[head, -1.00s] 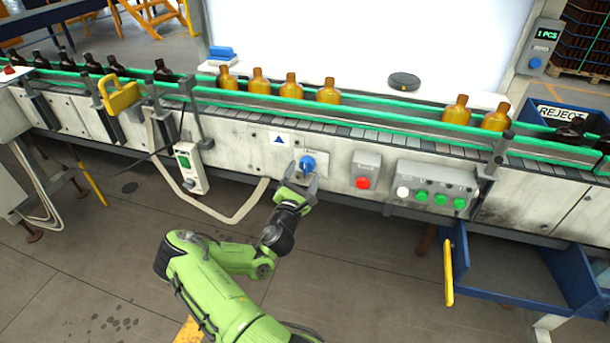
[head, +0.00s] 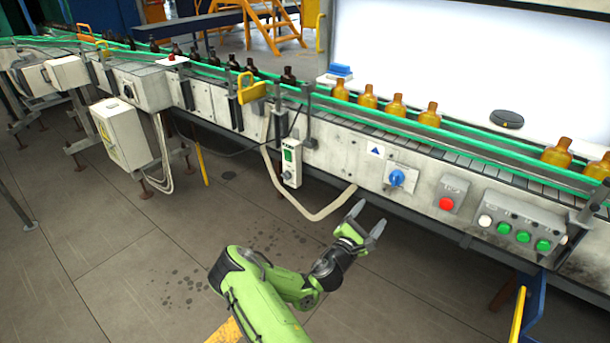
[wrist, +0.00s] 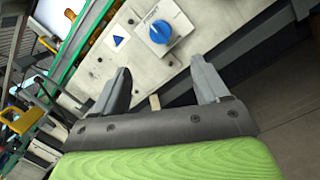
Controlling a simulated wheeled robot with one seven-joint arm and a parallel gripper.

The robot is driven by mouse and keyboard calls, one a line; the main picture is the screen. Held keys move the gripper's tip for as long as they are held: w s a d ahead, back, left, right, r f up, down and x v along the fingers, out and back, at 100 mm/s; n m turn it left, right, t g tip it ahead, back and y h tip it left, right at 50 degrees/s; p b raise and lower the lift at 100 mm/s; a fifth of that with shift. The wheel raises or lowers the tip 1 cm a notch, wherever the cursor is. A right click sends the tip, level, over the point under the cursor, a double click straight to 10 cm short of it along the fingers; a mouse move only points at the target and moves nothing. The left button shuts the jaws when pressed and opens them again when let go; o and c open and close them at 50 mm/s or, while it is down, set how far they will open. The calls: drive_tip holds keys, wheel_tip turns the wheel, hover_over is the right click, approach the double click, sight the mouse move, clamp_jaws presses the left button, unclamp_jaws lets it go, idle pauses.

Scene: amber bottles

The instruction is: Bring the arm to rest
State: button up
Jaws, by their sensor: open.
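My gripper (head: 367,224) is at the end of my green arm, in front of the conveyor and below its side panel. Its two grey fingers are spread apart with nothing between them. The blue rotary knob (head: 397,178) is on the conveyor's side panel, up and to the right of the fingertips and apart from them. In the wrist view the open fingers (wrist: 162,82) point toward the panel, and the blue knob (wrist: 160,32) shows beyond them near the top.
The conveyor (head: 340,150) runs across the view with amber bottles (head: 397,104) before a bright white panel. A red button (head: 446,203) and a button box (head: 515,232) sit right of the knob. A grey cable (head: 300,207) hangs left of my gripper. The floor (head: 120,240) at left is mostly clear.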

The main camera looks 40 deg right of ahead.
drive_tip(key=a+r+m+y+p, duration=0.2)
drive_tip(key=a+r+m+y, duration=0.3)
drive_tip(key=a, duration=0.3)
drive_tip(key=a+r+m+g+y+p, duration=0.1)
drive_tip(key=a+r+m+y, duration=0.3)
drive_tip(key=a+m, duration=0.3)
drive_tip(key=a+r+m+y+p, duration=0.2)
drive_tip(key=a+r+m+y, duration=0.25)
drive_tip(key=a, duration=0.55)
drive_tip(key=s+a+r+n+t+y+p, duration=0.1)
drive_tip(key=s+a+r+n+t+y, duration=0.1)
drive_tip(key=s+a+r, duration=0.3)
drive_tip(key=s+a+r+n+t+y+p, duration=0.1)
drive_tip(key=s+a+r+y, duration=0.3)
drive_tip(key=a, duration=0.9)
wheel_tip(320, 180, up, 2)
drive_tip(key=shift+s+a+r+n+t+p, duration=0.2)
drive_tip(key=shift+s+a+n+t+p, duration=0.2)
drive_tip(key=shift+s, duration=0.1)
